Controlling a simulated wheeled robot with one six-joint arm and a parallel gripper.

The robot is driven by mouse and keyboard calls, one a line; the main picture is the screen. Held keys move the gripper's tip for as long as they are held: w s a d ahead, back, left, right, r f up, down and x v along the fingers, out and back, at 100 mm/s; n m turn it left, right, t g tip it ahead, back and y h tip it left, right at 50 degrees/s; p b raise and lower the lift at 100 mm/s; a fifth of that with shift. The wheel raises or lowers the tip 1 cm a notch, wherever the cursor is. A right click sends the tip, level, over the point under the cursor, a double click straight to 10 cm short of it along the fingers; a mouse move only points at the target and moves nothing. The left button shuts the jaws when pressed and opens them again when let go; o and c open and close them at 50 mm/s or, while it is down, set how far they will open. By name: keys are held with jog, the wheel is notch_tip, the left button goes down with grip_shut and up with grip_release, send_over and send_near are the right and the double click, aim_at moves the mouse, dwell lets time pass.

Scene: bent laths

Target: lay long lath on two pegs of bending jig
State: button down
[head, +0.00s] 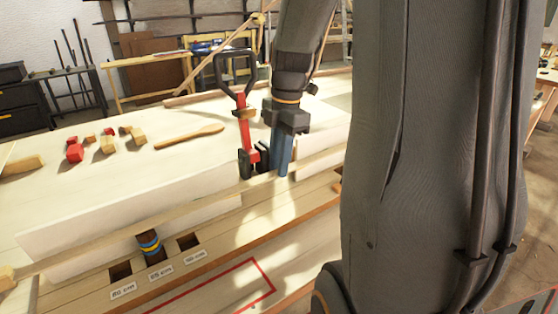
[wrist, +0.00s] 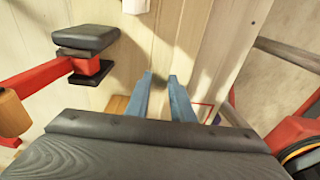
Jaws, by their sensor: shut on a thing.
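The long pale lath (head: 205,201) runs slantwise across the head view, from the lower left up to the right. My gripper (head: 281,172) is shut on it right of the middle, its blue fingers pointing down. They also show in the wrist view (wrist: 160,80), where their grip on the lath is hard to make out. The wooden bending jig (head: 240,231) lies along the front, with labelled square holes. One dark peg (head: 150,246) with blue and yellow bands stands in it. The lath passes close by its top; I cannot tell whether they touch. A second peg is not clearly visible.
A red clamp (head: 243,122) with a black handle stands just left of my gripper; its black pad shows in the wrist view (wrist: 85,38). Red and wooden blocks (head: 75,152) and a wooden stick (head: 190,136) lie on the pale table behind.

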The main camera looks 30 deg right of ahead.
jog(key=shift+f, duration=0.35)
dwell(0.4)
jog(key=c, duration=1.3)
grip_release()
jog(key=shift+r, duration=0.2)
jog(key=shift+d+r+p, duration=0.2)
jog(key=shift+r+p, duration=1.2)
jog(key=shift+d+r+p, duration=0.15)
jog(key=shift+r+p, duration=1.25)
notch_tip(320, 180, up, 7)
jog(key=p, duration=0.6)
